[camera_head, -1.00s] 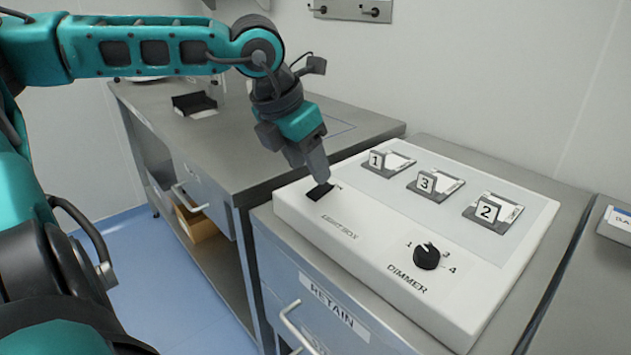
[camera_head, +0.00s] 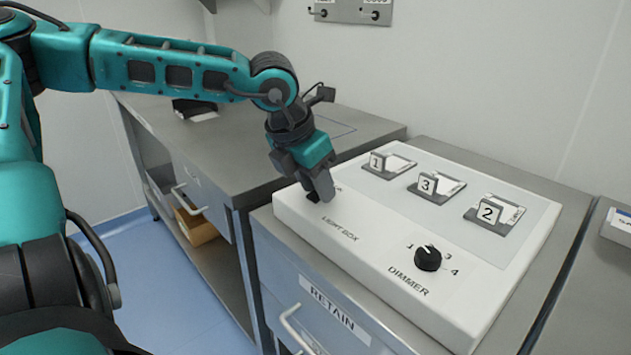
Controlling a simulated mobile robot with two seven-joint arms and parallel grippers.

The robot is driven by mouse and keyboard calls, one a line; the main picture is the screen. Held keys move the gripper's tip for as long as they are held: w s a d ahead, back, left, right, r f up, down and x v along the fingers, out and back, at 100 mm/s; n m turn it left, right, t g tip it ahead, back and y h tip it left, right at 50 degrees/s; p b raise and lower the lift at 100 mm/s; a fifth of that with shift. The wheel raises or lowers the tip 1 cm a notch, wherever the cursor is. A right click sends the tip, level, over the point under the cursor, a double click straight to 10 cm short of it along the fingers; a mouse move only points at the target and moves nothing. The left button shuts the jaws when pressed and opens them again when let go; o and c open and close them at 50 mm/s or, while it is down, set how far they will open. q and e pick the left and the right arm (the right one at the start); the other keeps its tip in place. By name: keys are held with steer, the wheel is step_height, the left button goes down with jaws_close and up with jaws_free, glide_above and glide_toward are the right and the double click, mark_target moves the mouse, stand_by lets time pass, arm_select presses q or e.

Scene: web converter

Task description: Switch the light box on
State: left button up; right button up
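The light box (camera_head: 345,215) is a white slanted console on the metal counter, with a pale panel on its upper part. Its small black switch (camera_head: 311,197) sits at the left end, above the "LIGHT BOX" lettering, and is mostly hidden behind my gripper. My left gripper (camera_head: 322,196) points down at the switch, its fingertips at or just over it; I cannot tell whether they touch. Its fingers look close together. The black dimmer knob (camera_head: 427,258) is on the box's front right, with numbers around it. My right gripper is not in view.
A lower metal bench (camera_head: 235,150) with a black tray (camera_head: 193,108) is behind at left. A drawer labelled "RETAIN" (camera_head: 332,308) is below the box.

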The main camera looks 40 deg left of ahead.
arm_select(q)
jaws_close()
steer(key=shift+a+g, duration=0.1)
steer(key=shift+g, duration=0.2)
steer(key=shift+w+g, duration=0.25)
steer(key=shift+g, duration=0.35)
steer(key=shift+w+r+g+p, duration=0.15)
steer(key=shift+w+g+p, duration=0.15)
steer(key=shift+g, duration=0.9)
steer(key=shift+w+g, duration=0.1)
steer(key=shift+g, duration=0.6)
steer(key=shift+o, duration=1.8)
jaws_free()
